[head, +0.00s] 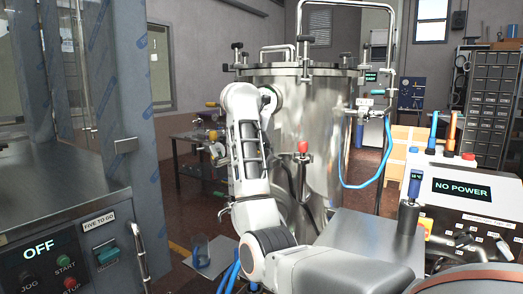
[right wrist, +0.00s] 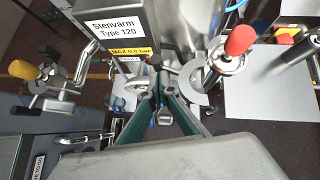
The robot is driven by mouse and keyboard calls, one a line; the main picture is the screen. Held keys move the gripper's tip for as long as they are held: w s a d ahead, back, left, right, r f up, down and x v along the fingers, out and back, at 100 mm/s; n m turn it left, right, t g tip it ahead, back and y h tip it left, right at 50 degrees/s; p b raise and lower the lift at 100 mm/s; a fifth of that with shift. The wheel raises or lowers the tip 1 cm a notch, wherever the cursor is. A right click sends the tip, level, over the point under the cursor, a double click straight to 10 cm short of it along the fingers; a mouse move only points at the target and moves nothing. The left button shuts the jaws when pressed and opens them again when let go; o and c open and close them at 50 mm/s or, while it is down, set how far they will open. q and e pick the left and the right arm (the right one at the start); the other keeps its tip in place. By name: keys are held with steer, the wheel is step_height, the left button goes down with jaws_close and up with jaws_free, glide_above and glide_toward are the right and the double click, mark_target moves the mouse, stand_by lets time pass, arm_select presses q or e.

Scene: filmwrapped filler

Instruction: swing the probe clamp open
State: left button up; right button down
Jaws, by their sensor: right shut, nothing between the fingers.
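The steel vessel (head: 325,120) stands in the middle of the head view, and its labelled body (right wrist: 125,30) is at the top of the right wrist view. Small bright metal fittings (right wrist: 190,84) sit beneath its label, just ahead of my right fingertips; I cannot tell for certain which one is the probe clamp or whether it is open. My right gripper (right wrist: 157,88) shows its green-sided fingers converging, shut and empty, close to these fittings; contact cannot be told. In the head view my right arm hides these fingers. My left gripper is not in view.
A red-knobbed valve (right wrist: 239,42) stands right of my fingers, and a yellow-knobbed one (right wrist: 24,70) at left. A grey machine (head: 75,215) stands at left. A cart reading "NO POWER" (head: 465,192) is at right. A blue hose (head: 372,180) hangs beside the vessel.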

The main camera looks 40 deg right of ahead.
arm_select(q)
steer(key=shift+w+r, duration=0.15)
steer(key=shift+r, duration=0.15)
arm_select(e)
steer(key=shift+w+d+f, duration=0.1)
steer(key=shift+d, duration=0.1)
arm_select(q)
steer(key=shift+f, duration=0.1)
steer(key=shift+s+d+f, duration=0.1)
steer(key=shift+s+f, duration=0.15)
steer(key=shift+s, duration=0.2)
arm_select(e)
steer(key=shift+w+d+m+g, duration=0.3)
steer(key=shift+w+d+m, duration=0.1)
steer(key=shift+w+d, duration=0.3)
steer(key=shift+s, duration=0.1)
